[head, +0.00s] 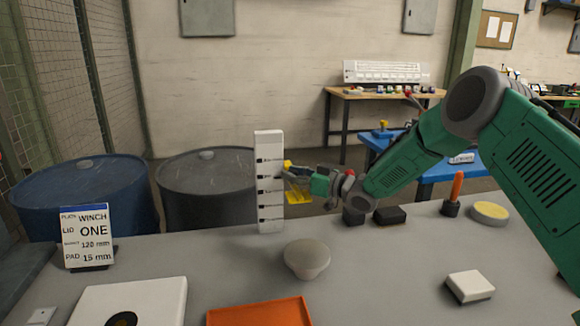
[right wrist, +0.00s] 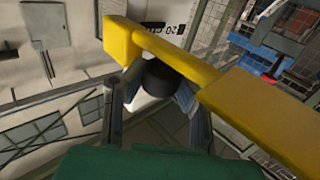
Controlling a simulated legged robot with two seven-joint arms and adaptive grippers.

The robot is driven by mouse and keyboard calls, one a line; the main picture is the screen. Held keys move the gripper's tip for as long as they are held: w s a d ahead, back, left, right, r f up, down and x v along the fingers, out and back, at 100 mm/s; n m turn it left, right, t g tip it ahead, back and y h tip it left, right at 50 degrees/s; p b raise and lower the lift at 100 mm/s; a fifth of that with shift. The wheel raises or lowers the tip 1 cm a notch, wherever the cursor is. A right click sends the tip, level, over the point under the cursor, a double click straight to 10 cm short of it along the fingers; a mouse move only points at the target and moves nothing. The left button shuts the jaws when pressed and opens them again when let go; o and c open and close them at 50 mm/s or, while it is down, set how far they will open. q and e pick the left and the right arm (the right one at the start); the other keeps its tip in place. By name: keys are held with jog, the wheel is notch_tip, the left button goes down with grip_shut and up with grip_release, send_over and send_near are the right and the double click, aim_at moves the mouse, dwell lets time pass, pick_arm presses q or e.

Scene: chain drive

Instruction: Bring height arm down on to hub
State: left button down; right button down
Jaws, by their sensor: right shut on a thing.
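A white height gauge post (head: 269,180) with dark marks stands upright on the grey table. The yellow height arm (head: 300,190) is at the post's right side, well above the table; in the right wrist view its yellow bar (right wrist: 240,100) crosses the picture. My right gripper (head: 298,177) is shut on the arm's black knob, which shows between the fingers (right wrist: 158,92). A white plate (head: 150,298) with a black round piece (head: 122,319) lies at the front left; I cannot tell whether this is the hub. My left gripper is not in view.
A sign (head: 88,238) reading WINCH ONE stands at the left. A grey rounded knob (head: 307,256) and an orange tray (head: 262,314) are in front of the post. Black blocks (head: 390,216), a white block (head: 470,287) and a yellow-topped disc (head: 489,212) lie to the right.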

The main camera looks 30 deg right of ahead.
notch_tip(320, 180, down, 10)
jog(key=b, duration=0.4)
jog(key=shift+s+d+r, duration=0.15)
jog(key=shift+d, duration=0.05)
jog(key=c, duration=1.6)
grip_release()
jog(key=o, duration=0.4)
jog(key=shift+s+d+r, duration=0.1)
jog(key=shift+s+r, duration=0.1)
jog(key=v, duration=1.2)
jog(key=shift+d, duration=0.3)
jog(key=shift+a, duration=0.15)
